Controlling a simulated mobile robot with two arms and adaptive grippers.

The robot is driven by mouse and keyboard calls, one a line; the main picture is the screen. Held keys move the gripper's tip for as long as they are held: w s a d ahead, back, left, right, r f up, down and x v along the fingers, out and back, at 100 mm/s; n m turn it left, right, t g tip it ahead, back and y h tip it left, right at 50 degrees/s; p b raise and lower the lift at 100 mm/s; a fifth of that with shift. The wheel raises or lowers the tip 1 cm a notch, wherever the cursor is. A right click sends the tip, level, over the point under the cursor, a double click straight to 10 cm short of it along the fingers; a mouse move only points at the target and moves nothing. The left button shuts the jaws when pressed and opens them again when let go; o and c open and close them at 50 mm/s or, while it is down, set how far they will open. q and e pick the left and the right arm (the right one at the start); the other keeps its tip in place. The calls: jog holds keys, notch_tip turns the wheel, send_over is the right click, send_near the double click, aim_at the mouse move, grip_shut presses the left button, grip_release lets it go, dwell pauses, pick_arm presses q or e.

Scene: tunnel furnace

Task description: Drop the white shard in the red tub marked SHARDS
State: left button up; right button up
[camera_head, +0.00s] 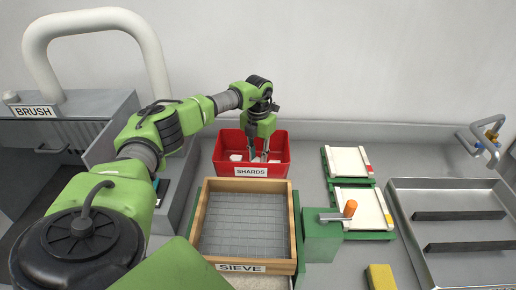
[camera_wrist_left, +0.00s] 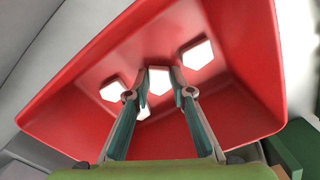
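The red tub (camera_head: 220,162) marked SHARDS stands behind the sieve frame. Its red wall also fills much of the left wrist view (camera_wrist_left: 70,120). My left gripper (camera_head: 260,158) reaches down into the tub from above. In the left wrist view its fingertips (camera_wrist_left: 160,80) are partly closed, one on each side of a white shard (camera_wrist_left: 159,81) whose edges meet the pads. Other white shards lie on the tub floor, one to the right (camera_wrist_left: 197,54), one to the left (camera_wrist_left: 113,90), and one partly hidden behind the left finger. My right gripper is not in view.
The wooden sieve (camera_head: 292,225) stands in front of the tub. A green block with an orange-tipped handle (camera_head: 350,209) is beside it. Pale boards on green trays (camera_head: 347,161), a metal tray (camera_head: 398,215) and a yellow block (camera_head: 381,277) are to the right.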

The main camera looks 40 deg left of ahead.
pick_arm(q)
jog(key=o, duration=0.5)
notch_tip(320, 180, up, 12)
dwell(0.4)
